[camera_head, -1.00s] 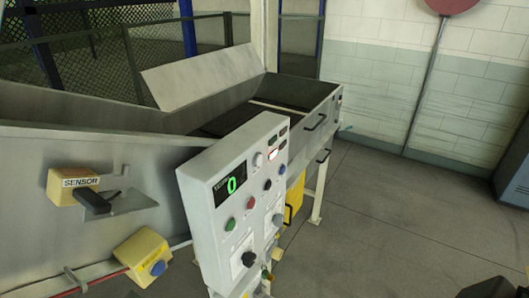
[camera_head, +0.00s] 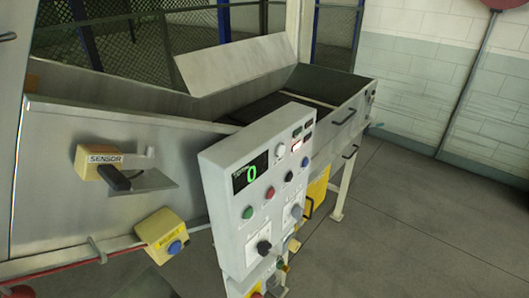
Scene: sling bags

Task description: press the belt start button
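A light grey control panel (camera_head: 228,180) stands tilted in the middle of the head view. Its dark display (camera_head: 250,172) shows a green 0. Below the display are a green button (camera_head: 248,212) and a red button (camera_head: 270,193). More buttons, including a black one (camera_head: 289,176) and a grey one (camera_head: 297,211), sit to the right, with a dark knob (camera_head: 264,247) lower down. I cannot read which control is labelled belt start. Neither of my grippers is in view, and nothing touches the panel.
A metal conveyor trough (camera_head: 110,140) runs behind the panel to an open bin (camera_head: 345,84). A yellow sensor box (camera_head: 92,163) and a yellow box with a blue button (camera_head: 160,238) are left of the panel. The floor (camera_head: 420,230) at right is clear.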

